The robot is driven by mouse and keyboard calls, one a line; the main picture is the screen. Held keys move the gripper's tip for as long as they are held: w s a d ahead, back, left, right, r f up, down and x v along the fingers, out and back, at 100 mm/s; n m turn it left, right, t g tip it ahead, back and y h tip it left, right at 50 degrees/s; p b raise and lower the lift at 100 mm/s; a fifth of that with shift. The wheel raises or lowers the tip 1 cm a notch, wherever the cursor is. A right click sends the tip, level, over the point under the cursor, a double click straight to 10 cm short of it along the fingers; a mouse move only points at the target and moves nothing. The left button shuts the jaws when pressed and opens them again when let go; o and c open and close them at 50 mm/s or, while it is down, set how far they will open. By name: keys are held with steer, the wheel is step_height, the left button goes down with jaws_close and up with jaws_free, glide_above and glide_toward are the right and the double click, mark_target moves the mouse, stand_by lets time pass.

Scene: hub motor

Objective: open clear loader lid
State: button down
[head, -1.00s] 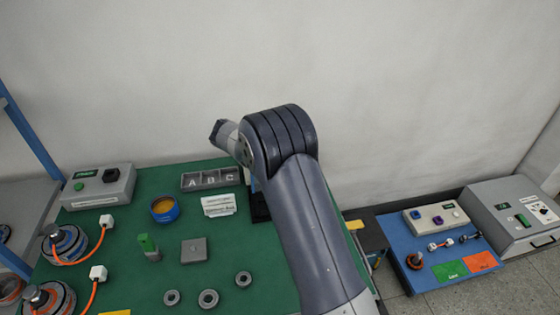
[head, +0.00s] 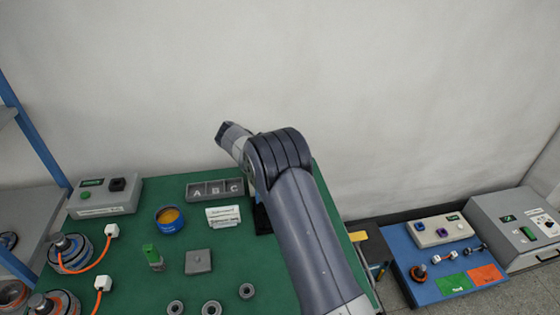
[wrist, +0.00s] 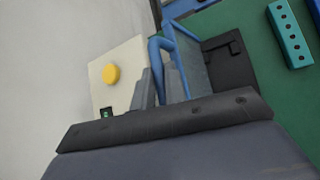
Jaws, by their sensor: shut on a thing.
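In the wrist view, a clear loader lid (wrist: 193,62) with a blue frame stands tilted beside a dark loader bed (wrist: 230,60). My gripper (wrist: 160,80) has its grey fingers on either side of the lid's blue edge piece and is shut on it. The wrist body covers the lower part of that view, so the fingers' full contact is partly hidden. In the head view my own arm hides the loader, the lid and the gripper.
A cream panel with a yellow button (wrist: 111,73) stands left of the lid. A teal block with holes (wrist: 290,35) lies on the green bench to the right. In the head view, a lettered tray (head: 214,190) and a blue cup (head: 169,219) stand left of my arm.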

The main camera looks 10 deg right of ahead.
steer(key=c, duration=1.7)
jaws_free()
steer(key=b+v, duration=0.2)
steer(key=v, duration=0.9)
steer(key=shift+c, duration=0.6)
